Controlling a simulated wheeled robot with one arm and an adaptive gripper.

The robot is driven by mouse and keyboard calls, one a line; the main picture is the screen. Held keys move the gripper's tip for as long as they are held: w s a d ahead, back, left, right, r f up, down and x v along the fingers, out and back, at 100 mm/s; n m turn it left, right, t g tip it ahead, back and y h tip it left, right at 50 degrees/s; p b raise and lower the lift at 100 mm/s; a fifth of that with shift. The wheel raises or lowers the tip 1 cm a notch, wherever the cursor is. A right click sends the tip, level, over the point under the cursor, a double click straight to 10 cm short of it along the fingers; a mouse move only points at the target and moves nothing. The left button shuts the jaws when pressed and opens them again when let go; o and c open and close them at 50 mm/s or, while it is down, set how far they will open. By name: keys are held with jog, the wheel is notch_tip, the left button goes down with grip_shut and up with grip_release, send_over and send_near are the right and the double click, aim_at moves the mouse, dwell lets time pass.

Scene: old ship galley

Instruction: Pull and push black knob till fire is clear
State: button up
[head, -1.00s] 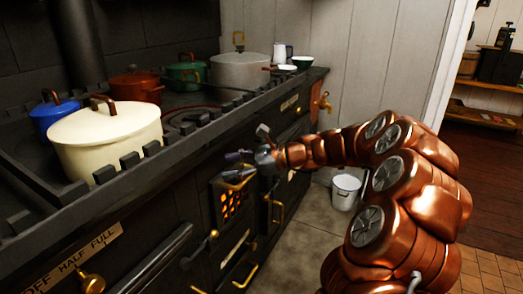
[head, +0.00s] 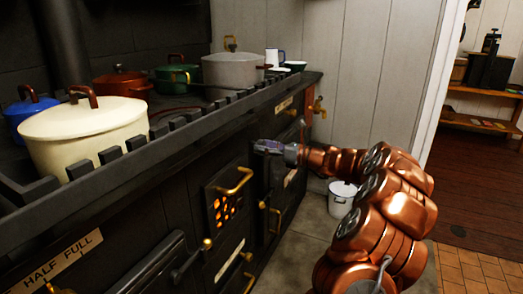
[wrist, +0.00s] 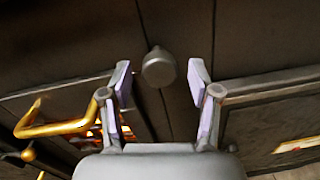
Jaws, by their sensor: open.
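The black knob (wrist: 159,68) sticks out from the dark stove front in the wrist view, dark grey and rounded. My gripper (wrist: 160,80) is open, with one finger on each side of the knob and visible gaps to it. In the head view my gripper (head: 262,147) is at the stove front, above and right of the glowing fire grate (head: 224,207). The knob cannot be made out there. Orange fire shows through the grate holes. A brass handle (head: 235,181) crosses the grate door; it also shows at left in the wrist view (wrist: 60,129).
The black stove's raised rail (head: 175,135) runs above the gripper. A cream pot (head: 90,135), a grey pot (head: 232,75) and other pots stand on top. A white bucket (head: 341,197) is on the floor behind my arm. Brass fittings project from the stove front.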

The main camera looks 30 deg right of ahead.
jog(key=shift+x, duration=0.75)
jog(key=shift+c, duration=0.2)
grip_shut()
jog(key=shift+a, duration=0.1)
